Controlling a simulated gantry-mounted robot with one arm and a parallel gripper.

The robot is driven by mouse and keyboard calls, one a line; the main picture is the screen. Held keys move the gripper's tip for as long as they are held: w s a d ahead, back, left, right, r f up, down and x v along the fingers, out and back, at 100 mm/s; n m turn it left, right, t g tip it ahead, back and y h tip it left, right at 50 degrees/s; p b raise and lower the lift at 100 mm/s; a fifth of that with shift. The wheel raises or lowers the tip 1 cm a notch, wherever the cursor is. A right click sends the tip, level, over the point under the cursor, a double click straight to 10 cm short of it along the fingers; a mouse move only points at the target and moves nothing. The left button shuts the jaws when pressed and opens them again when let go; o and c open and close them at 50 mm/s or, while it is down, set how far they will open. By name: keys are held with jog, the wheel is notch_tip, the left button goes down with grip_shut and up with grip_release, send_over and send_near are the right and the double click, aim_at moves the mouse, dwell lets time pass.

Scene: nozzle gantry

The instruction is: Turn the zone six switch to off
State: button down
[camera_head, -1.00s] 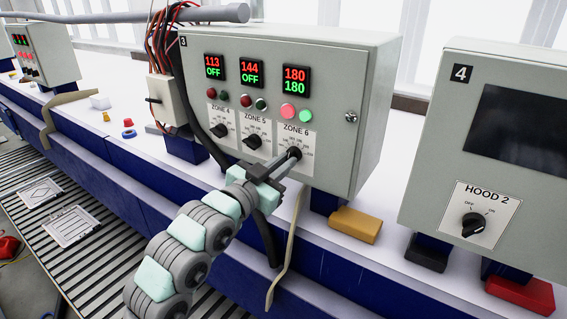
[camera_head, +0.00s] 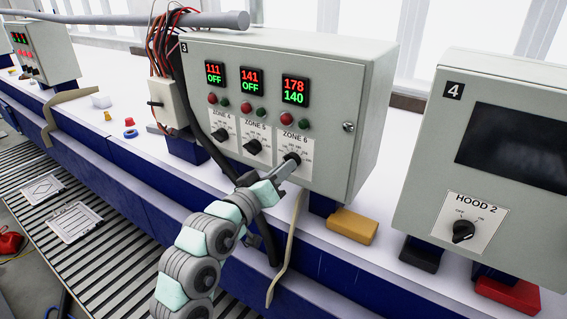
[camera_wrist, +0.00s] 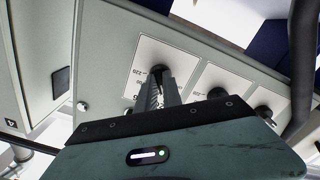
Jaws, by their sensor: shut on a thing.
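The zone six switch (camera_head: 291,159) is a black knob on a white dial plate at the lower right of control box 3 (camera_head: 335,130). My gripper (camera_head: 289,164) reaches it from below and is shut on the knob. In the wrist view my gripper's fingers (camera_wrist: 160,90) close around the zone six knob (camera_wrist: 159,70) and hide much of it. The zone 6 display (camera_head: 295,90) reads 178 over 140. The two lamps under it look dark red and dark green.
The zone 4 knob (camera_head: 221,134) and zone 5 knob (camera_head: 252,147) sit close to the left. Their displays read 111 OFF and 141 OFF. A yellow block (camera_head: 352,226) lies below the box. The Hood 2 box (camera_head: 490,150) stands at right.

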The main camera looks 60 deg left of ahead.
jog(key=shift+d+n+p, duration=0.1)
jog(key=shift+n+p, duration=2.05)
jog(key=shift+n, duration=1.75)
jog(key=c, duration=1.5)
grip_release()
jog(key=b+v, duration=0.2)
jog(key=v, duration=0.8)
jog(key=shift+s+b, duration=0.35)
jog(key=shift+w+d, duration=0.1)
jog(key=shift+d, duration=0.05)
